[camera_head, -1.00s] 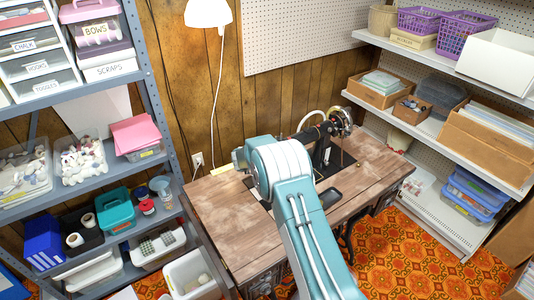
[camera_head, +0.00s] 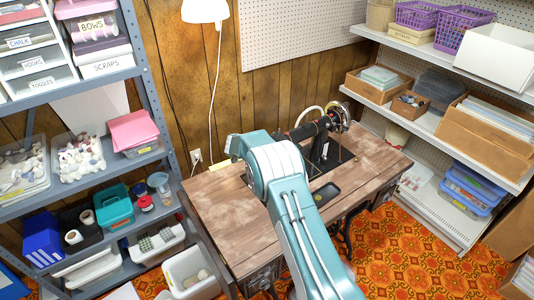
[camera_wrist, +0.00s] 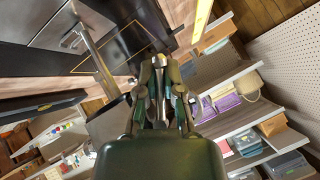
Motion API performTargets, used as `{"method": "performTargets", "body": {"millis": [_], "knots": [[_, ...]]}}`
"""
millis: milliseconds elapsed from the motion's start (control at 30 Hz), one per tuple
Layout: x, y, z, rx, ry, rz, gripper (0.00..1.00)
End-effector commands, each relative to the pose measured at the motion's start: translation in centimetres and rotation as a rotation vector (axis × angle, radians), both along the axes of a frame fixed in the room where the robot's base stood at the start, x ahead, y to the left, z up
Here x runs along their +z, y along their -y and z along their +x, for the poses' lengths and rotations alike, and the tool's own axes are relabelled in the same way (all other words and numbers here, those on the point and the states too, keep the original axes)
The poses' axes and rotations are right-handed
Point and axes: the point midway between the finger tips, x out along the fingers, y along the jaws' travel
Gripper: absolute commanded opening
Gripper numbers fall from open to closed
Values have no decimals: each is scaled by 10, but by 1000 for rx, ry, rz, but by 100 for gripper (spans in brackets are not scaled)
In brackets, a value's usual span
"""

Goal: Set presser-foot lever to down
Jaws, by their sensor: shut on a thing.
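The black sewing machine (camera_head: 323,141) stands on the wooden treadle table (camera_head: 222,208) in the head view, its near part hidden behind my arm. My gripper (camera_wrist: 161,68) shows in the wrist view with its fingers closed around a thin, shiny metal piece. This piece looks like the presser-foot lever (camera_wrist: 160,74), but it is small and partly covered by the fingers. Whether the lever is up or down cannot be told. In the head view my gripper is hidden behind my arm.
A grey shelf unit (camera_head: 150,80) with bins stands at the left. White shelves (camera_head: 412,123) with boxes and baskets stand at the right. A lamp (camera_head: 205,11) hangs behind the table. The front left of the tabletop is clear.

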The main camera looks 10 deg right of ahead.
Motion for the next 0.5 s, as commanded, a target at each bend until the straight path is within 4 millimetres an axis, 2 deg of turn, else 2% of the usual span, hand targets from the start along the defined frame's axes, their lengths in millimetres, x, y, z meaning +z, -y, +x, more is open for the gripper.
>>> {"method": "performTargets", "body": {"millis": [33,200,233,300,500], "knots": [[-7,-6,-2,11,-8,6,0],[-7,-6,-2,10,-8,7,0],[-7,-6,-2,10,-8,7,19],[-7,-7,-2,10,-8,7,47],[-4,-3,-1,6,-4,5,47]]}}
